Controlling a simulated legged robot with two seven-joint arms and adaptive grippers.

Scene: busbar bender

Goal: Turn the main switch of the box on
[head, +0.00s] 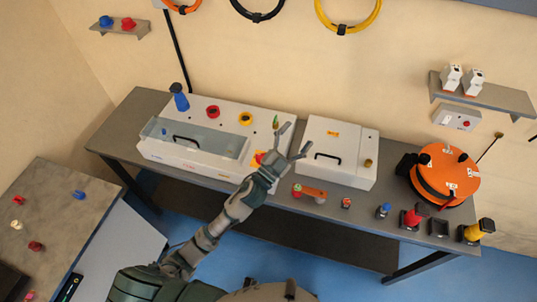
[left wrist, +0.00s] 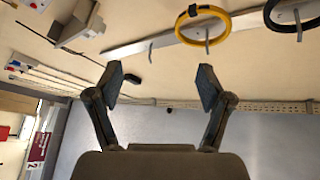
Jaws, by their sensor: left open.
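A long white box (head: 205,172) with a recessed window and dark handle lies on the grey table. Red (head: 213,111) and yellow-ringed (head: 246,118) round controls sit on its top. A red switch on a yellow plate (head: 256,159) shows at its front right, partly hidden by my left gripper. My left gripper (head: 296,137) is open and empty, above the gap between this box and a smaller white box (head: 338,153). Its spread fingers (left wrist: 160,82) also show in the left wrist view, with nothing between them. My right gripper is out of view.
An orange reel (head: 446,170) stands at the table's right. Coiled cables, including a yellow one (left wrist: 205,22), hang on the wall. A second table (head: 62,215) stands at left.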

